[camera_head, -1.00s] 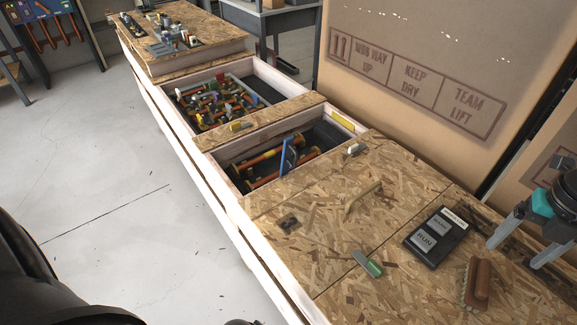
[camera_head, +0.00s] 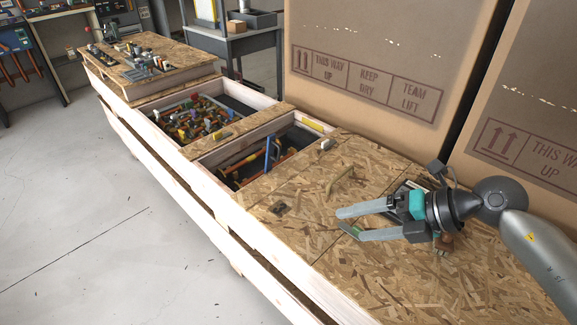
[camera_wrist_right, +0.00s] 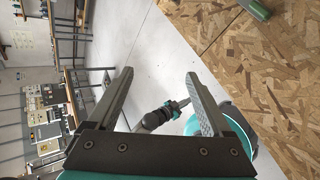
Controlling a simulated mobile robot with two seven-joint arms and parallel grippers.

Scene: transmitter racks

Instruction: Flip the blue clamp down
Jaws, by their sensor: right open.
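The blue clamp (camera_head: 268,156) is a thin blue bar standing upright at the near part of the open black bin (camera_head: 228,156) in the head view. My right gripper (camera_head: 341,220) is open and empty above the chipboard top, to the right of and nearer than the clamp, with its fingers pointing left. In the right wrist view its two fingers (camera_wrist_right: 159,75) are apart with nothing between them, and the clamp is not visible there. A dark and teal arm end (camera_wrist_right: 165,114), apparently my left one, shows beyond the fingers; its jaws are unclear.
Orange-handled tools lie in the bin around the clamp. Large cardboard boxes (camera_head: 365,70) stand behind. A black device is partly hidden behind my right gripper.

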